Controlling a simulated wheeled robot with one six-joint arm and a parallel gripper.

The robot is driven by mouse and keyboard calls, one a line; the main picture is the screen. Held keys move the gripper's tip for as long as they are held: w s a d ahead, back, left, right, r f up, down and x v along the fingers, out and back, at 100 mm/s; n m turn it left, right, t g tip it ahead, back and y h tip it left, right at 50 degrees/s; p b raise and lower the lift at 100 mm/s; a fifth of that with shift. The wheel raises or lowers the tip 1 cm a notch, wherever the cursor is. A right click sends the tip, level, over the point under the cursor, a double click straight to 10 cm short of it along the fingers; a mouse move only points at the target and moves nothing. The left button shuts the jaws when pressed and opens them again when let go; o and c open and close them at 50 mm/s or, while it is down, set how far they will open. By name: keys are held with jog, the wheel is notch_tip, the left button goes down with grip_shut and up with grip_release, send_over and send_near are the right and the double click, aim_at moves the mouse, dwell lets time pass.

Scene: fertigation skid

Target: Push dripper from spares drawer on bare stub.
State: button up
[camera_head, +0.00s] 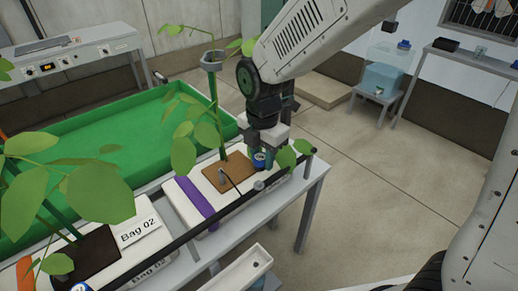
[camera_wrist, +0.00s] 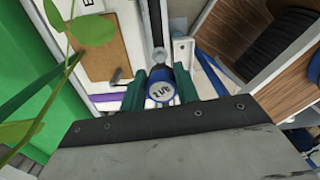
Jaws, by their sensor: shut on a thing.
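My gripper (camera_head: 265,160) is shut on a blue dripper (camera_head: 259,159) with a pale, marked face, above the front part of a white grow bag (camera_head: 184,194). In the wrist view the dripper (camera_wrist: 160,92) sits between the two green fingers, its face towards the camera. A black supply pipe (camera_head: 215,219) runs along the front of the bags. A small grey round fitting (camera_head: 259,185) shows on it below the gripper. It also shows in the wrist view (camera_wrist: 160,56), just beyond the dripper. I cannot tell whether this is the bare stub. The spares drawer cannot be made out for certain.
A plant stem rises from a brown block (camera_head: 229,172) beside the gripper, with leaves close to it. Another blue dripper (camera_head: 82,287) is at the bottom left, by Bag 02 (camera_head: 140,232). A white trough (camera_head: 238,272) lies in front.

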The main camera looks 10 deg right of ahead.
aim_at(261, 183)
jog(key=shift+s+a+f, duration=0.1)
jog(key=shift+a+f, duration=0.1)
jog(key=shift+f, duration=0.45)
jog(key=shift+a+f, duration=0.15)
jog(key=shift+f, duration=1.05)
jog(key=shift+d+f, duration=0.1)
jog(key=shift+f, duration=0.05)
jog(key=shift+d+f, duration=0.1)
jog(key=shift+f, duration=0.35)
jog(key=shift+f, duration=1)
dwell(1.1)
jog(key=o, duration=0.8)
jog(key=shift+r, duration=0.1)
